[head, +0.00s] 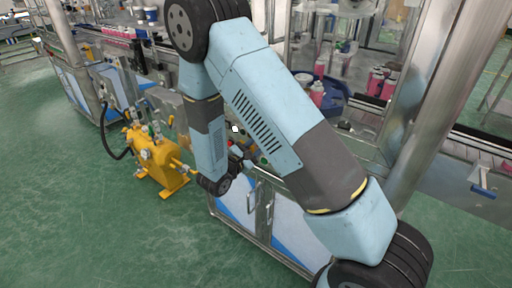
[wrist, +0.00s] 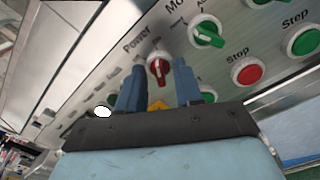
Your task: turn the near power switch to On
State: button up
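The power switch (wrist: 158,68) is a red rotary knob in a pale ring on the grey control panel, under the printed word "Power". Its grip bar points roughly downward in the wrist view; I cannot read its On or Off marks. My gripper (wrist: 160,72) has its two blue fingers apart, one on each side of the red knob. The fingertips are close to the panel, and I cannot tell whether they touch the knob. In the head view my arm hides most of the panel and the gripper's fingers.
A green mode knob (wrist: 206,36) sits right of the power switch, with a red Stop button (wrist: 247,72) and a green Step button (wrist: 303,42) further right. A yellow pump-like unit (head: 155,155) stands left on the green floor. A metal post (head: 430,100) rises at right.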

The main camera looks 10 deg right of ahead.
jog(key=shift+a, duration=0.1)
jog(key=v, duration=1.3)
jog(key=shift+s+a, duration=0.15)
jog(key=shift+s, duration=0.15)
jog(key=s+d+r+m+g+y, duration=0.1)
jog(key=s+d+r+m+g, duration=0.1)
jog(key=d+r+m+g, duration=0.55)
jog(key=s+d+r+m+g, duration=0.3)
jog(key=d+r+m+g, duration=0.1)
jog(key=d+r, duration=0.5)
jog(key=s+d+r+m+t+y, duration=0.2)
jog(key=s+d+r+m+y, duration=0.1)
jog(key=s+r+y, duration=0.3)
jog(key=s+d+r+m+t+y, duration=0.2)
jog(key=s+d+r+m+y, duration=0.2)
jog(key=s+r+m+y, duration=0.1)
jog(key=shift+s+r+m+y, duration=0.4)
jog(key=shift+s+r+m, duration=0.25)
jog(key=shift+s+r, duration=0.55)
jog(key=shift+w+r, duration=0.1)
jog(key=shift+w, duration=0.1)
dwell(0.4)
